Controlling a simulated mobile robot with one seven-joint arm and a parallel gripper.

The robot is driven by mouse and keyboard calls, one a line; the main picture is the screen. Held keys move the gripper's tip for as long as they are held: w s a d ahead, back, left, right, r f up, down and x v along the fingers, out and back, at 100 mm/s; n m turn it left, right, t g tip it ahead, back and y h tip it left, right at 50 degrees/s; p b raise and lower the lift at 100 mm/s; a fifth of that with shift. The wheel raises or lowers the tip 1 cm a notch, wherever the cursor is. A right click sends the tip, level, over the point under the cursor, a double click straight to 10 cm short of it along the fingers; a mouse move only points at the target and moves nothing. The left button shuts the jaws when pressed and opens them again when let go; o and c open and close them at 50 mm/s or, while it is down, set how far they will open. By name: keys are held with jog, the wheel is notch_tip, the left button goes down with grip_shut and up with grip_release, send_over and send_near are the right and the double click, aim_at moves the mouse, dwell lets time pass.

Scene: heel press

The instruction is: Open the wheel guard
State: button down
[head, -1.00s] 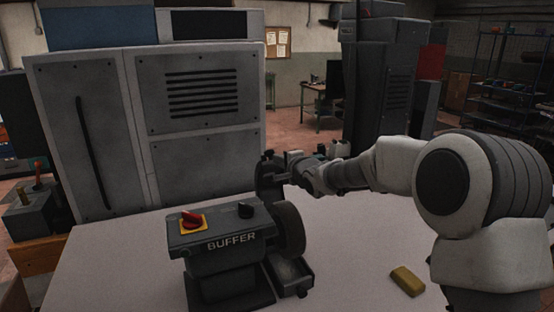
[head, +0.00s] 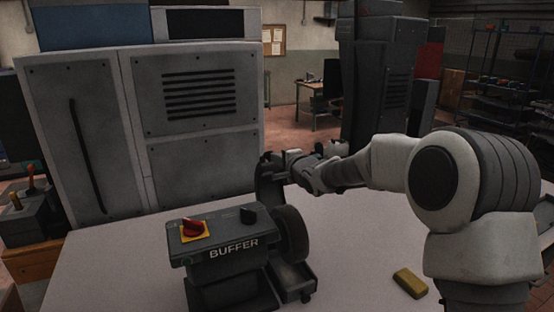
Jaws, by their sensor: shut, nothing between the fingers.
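The dark wheel guard (head: 268,180) stands raised above and behind the wheel, so the wheel's top and front are uncovered. My gripper (head: 288,163) is at the guard's upper right edge, shut and empty. Whether its fingers touch the guard is too small to tell.
A yellow-brown bar (head: 410,283) lies on the table (head: 350,240) at the right, below my arm. A large grey cabinet (head: 140,130) stands behind the table. The table between the buffer and the bar is clear.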

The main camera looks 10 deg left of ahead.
aim_at(269, 152)
jog(key=shift+r+p+x, duration=0.2)
jog(key=shift+x, duration=0.6)
jog(key=shift+r+p+x, duration=0.15)
jog(key=shift+p+x, duration=0.1)
jog(key=shift+x, duration=0.55)
jog(key=shift+r+p+x, duration=0.2)
jog(key=shift+x, duration=0.55)
jog(key=shift+w, duration=0.1)
